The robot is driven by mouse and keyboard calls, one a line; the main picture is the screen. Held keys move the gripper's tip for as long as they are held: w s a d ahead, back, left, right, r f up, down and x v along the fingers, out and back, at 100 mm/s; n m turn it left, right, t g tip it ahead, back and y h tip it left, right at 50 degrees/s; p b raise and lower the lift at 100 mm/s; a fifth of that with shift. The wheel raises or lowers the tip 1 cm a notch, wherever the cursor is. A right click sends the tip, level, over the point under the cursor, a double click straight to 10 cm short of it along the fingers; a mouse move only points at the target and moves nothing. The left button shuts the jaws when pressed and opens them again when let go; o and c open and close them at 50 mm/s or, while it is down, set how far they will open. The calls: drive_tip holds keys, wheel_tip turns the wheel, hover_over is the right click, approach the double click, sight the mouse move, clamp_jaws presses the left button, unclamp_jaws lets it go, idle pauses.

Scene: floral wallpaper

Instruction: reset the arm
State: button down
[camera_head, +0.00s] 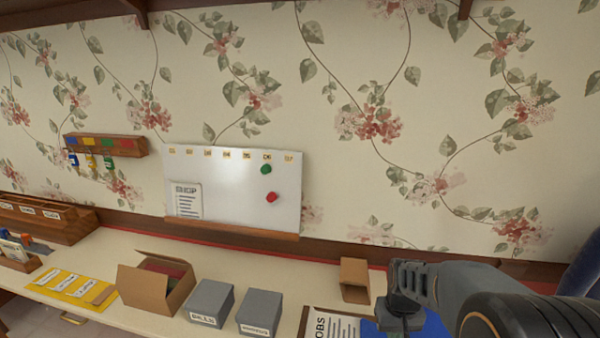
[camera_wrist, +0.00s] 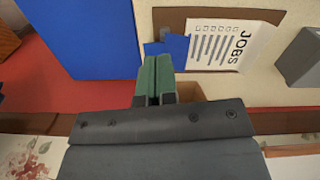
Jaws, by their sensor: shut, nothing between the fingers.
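My gripper (camera_head: 403,308) shows at the lower right of the head view, at the end of my arm, over the counter near a blue panel (camera_head: 432,326) and a JOBS sheet (camera_head: 334,326). In the wrist view my gripper (camera_wrist: 153,60) has its two green fingers together, with nothing between them. The blue panel (camera_wrist: 80,35) and the JOBS sheet (camera_wrist: 222,45) lie beyond the fingers there. The wrist housing hides the lower middle of that view.
A small open cardboard box (camera_head: 354,278) stands left of my gripper. Two grey boxes (camera_head: 209,303) (camera_head: 260,311) and an open carton (camera_head: 155,288) stand farther left. A whiteboard (camera_head: 233,185) and key rack (camera_head: 105,146) are on the wall. Open air lies above the counter.

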drive_tip(key=s+a+r+t, duration=0.2)
drive_tip(key=s+r, duration=0.2)
drive_tip(key=r, duration=0.1)
drive_tip(key=s+a+r+t, duration=0.2)
drive_tip(key=s+a+r, duration=0.1)
drive_tip(key=r, duration=0.3)
drive_tip(key=shift+s+a, duration=0.25)
drive_tip(key=shift+s, duration=0.3)
